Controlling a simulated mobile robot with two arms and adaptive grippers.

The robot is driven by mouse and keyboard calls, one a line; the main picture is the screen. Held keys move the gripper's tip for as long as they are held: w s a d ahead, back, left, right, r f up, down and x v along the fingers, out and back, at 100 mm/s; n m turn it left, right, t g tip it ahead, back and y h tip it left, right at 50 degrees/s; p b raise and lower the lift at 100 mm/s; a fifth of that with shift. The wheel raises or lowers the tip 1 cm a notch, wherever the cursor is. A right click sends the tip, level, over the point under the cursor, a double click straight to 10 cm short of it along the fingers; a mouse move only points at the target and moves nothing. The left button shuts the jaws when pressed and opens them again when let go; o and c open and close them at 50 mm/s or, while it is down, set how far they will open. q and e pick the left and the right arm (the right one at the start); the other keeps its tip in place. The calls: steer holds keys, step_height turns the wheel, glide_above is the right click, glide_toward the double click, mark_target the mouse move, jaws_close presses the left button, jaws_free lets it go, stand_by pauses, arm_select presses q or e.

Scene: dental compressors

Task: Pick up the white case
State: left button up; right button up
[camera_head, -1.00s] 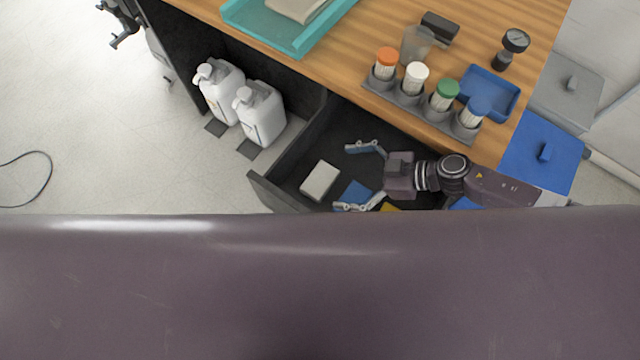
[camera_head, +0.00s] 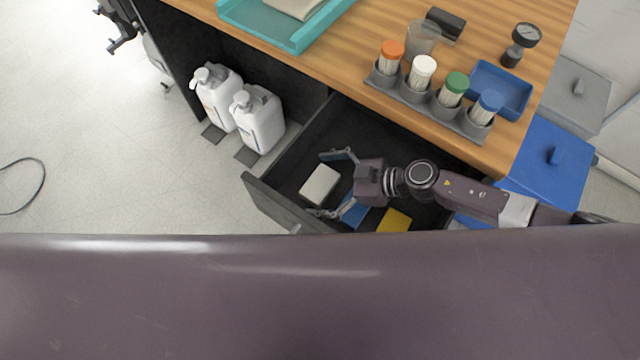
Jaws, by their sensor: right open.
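The white case (camera_head: 319,185) lies in the open dark drawer (camera_head: 268,203), near the drawer's front panel. My right gripper (camera_head: 331,184) reaches in from the right, with its fingers spread wide. One fingertip is above the case and the other below it in the picture, so the case shows between the fingertips. I see no grip on it. Whether the fingers are level with the case or above it I cannot tell. My left gripper does not show.
A blue case (camera_head: 354,212) and a yellow case (camera_head: 395,221) lie in the drawer under and beside my right gripper. The wooden countertop (camera_head: 340,62) holds a rack of capped tubes (camera_head: 432,103) by its edge. Two white jugs (camera_head: 258,120) stand left of the drawer.

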steer(key=c, duration=1.2)
